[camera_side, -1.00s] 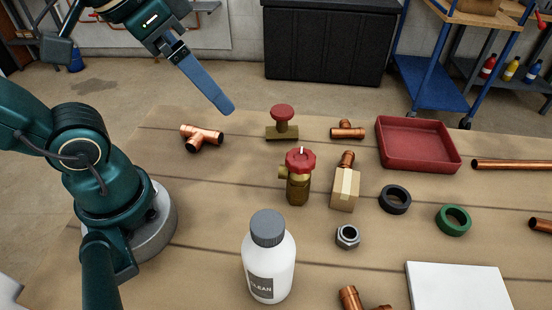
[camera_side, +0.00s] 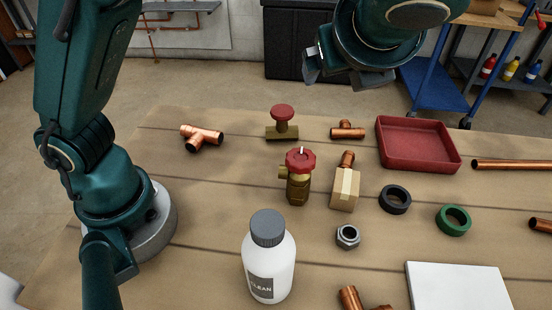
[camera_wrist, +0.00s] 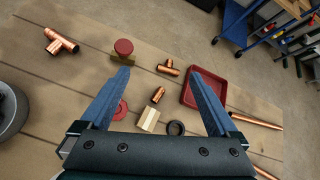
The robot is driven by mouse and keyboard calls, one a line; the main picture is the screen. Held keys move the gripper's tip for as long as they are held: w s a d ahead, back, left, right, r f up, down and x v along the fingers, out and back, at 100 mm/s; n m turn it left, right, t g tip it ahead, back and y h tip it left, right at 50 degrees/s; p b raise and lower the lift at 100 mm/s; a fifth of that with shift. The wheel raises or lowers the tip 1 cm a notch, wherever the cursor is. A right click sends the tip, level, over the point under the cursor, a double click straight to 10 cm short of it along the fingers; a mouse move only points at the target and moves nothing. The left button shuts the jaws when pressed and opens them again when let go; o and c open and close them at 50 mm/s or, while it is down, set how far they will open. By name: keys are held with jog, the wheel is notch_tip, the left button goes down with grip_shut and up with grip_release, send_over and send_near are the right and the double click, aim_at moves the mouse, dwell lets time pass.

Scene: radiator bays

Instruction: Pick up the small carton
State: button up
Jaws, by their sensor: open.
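The small carton (camera_side: 345,189) is a tan box with a lighter tape strip, standing on the wooden table right of a brass valve with a red handwheel (camera_side: 299,172). In the wrist view the carton (camera_wrist: 148,119) lies between and below the two blue fingers, near the gripper's body edge. My gripper (camera_wrist: 165,80) is open and empty. In the side view my arm's end is high above the back of the table, and its fingers are mostly hidden behind the wrist. A copper elbow (camera_side: 347,158) is just behind the carton, and I cannot tell whether they touch.
A black ring (camera_side: 395,199), a steel nut (camera_side: 347,236) and a green ring (camera_side: 453,220) lie near the carton. A red tray (camera_side: 417,144) is behind right. A white bottle (camera_side: 268,262) stands in front. A second red-handled valve (camera_side: 282,122) stands behind.

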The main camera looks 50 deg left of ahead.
aim_at(345, 176)
jog(key=d+f+m+t+y, duration=0.1)
jog(key=d+m+t, duration=0.1)
jog(key=d+m, duration=0.25)
jog(key=shift+n, duration=0.25)
jog(key=f, duration=1.8)
jog(key=shift+w+d+f, duration=0.1)
jog(key=shift+w+d, duration=0.15)
jog(key=shift+d, duration=0.05)
jog(key=shift+x, duration=2.55)
grip_shut()
